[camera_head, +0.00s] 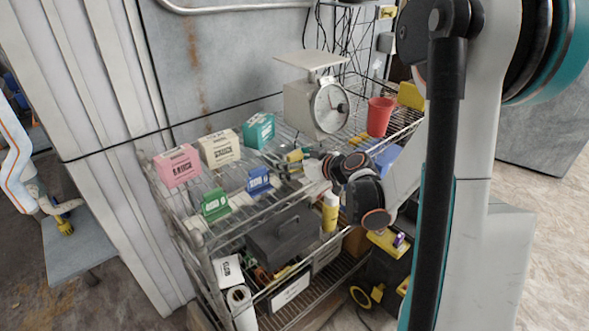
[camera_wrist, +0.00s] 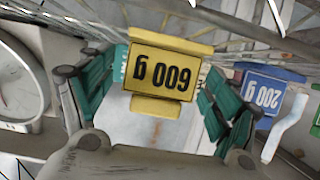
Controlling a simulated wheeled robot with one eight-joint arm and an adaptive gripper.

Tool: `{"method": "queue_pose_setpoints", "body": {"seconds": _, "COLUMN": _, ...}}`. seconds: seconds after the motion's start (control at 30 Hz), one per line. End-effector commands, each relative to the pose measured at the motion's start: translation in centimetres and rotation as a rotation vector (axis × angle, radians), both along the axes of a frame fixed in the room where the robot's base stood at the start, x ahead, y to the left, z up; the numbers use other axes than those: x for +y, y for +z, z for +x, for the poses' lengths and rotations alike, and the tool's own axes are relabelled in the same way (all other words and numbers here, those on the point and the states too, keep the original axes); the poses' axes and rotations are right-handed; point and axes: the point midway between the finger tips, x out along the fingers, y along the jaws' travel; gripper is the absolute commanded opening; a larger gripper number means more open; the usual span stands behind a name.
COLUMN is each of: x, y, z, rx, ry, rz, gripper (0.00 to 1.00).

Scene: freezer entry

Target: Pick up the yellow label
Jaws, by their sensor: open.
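The yellow label (camera_wrist: 165,70) reads "600 g" upside down in the wrist view. It stands between the two green-padded fingers of my gripper (camera_wrist: 158,88), with a gap on either side. The jaws are open, and I cannot tell how deep the label sits between them. In the head view the yellow label (camera_head: 295,156) is small, at the wire shelf's top level, right by my gripper (camera_head: 290,166), which partly hides that area.
A blue label (camera_head: 258,180) and a green label (camera_head: 215,204) stand along the wire shelf (camera_head: 205,243). Pink, cream and teal boxes (camera_head: 259,131) line the back. A dial scale (camera_head: 303,107) and a red cup (camera_head: 379,117) stand beyond my gripper.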

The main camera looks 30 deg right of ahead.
Motion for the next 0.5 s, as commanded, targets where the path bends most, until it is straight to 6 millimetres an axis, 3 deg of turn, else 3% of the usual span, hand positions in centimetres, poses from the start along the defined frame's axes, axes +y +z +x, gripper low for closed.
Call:
{"method": "queue_pose_setpoints", "body": {"seconds": 0.13, "x": -0.02, "y": 0.09, "z": -0.05, "rx": 0.0, "ry": 0.0, "rz": 0.0, "gripper": 0.82}}
{"method": "queue_pose_setpoints", "body": {"seconds": 0.3, "x": -0.03, "y": 0.09, "z": -0.05, "rx": 0.0, "ry": 0.0, "rz": 0.0, "gripper": 0.43}}
{"method": "queue_pose_setpoints", "body": {"seconds": 0.33, "x": -0.04, "y": 0.09, "z": -0.05, "rx": 0.0, "ry": 0.0, "rz": 0.0, "gripper": 0.39}}
{"method": "queue_pose_setpoints", "body": {"seconds": 0.5, "x": -0.04, "y": 0.08, "z": -0.06, "rx": 0.0, "ry": 0.0, "rz": 0.0, "gripper": 0.39}}
